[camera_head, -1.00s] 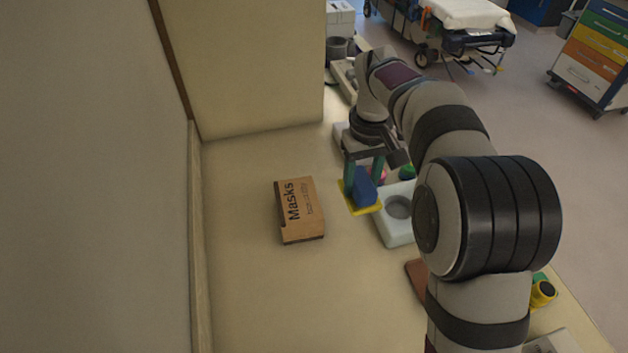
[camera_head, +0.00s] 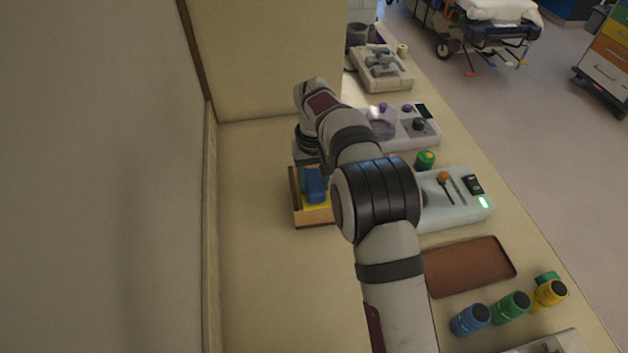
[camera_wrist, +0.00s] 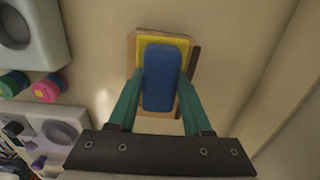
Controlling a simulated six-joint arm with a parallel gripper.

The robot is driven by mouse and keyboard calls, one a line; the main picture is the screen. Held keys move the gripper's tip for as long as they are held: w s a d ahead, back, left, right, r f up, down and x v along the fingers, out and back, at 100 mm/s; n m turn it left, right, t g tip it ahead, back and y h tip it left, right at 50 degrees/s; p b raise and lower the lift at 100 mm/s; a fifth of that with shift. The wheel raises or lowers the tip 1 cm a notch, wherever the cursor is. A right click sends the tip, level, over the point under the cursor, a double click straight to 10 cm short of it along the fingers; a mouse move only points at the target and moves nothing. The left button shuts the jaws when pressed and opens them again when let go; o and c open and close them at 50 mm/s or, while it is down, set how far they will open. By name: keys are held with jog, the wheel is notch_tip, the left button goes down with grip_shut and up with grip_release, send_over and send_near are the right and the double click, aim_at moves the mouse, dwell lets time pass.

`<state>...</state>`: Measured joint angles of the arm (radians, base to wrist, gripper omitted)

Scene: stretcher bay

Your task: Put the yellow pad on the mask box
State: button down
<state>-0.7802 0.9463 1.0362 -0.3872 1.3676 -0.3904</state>
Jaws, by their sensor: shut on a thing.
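The yellow pad (camera_head: 318,206) has a blue block-shaped grip (camera_head: 316,186) on top. My gripper (camera_wrist: 160,80) is shut on this blue grip, with a green finger on each side of it. The mask box (camera_head: 311,223) is brown cardboard and lies directly under the pad. In the wrist view the yellow pad (camera_wrist: 151,42) lies within the outline of the box (camera_wrist: 131,55), whose edges show around it. I cannot tell whether the pad touches the box top or hangs just above it. My arm hides the right part of the box in the head view.
A pale device (camera_head: 455,215) with a green-lit display stands right of my arm. A brown tray (camera_head: 468,266) and several capped bottles (camera_head: 511,307) are nearer the counter's right edge. A wall runs along the left. The counter left of the box is clear.

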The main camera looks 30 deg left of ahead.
jog(key=shift+c, duration=1.7)
grip_release()
jog(key=shift+f, duration=0.1)
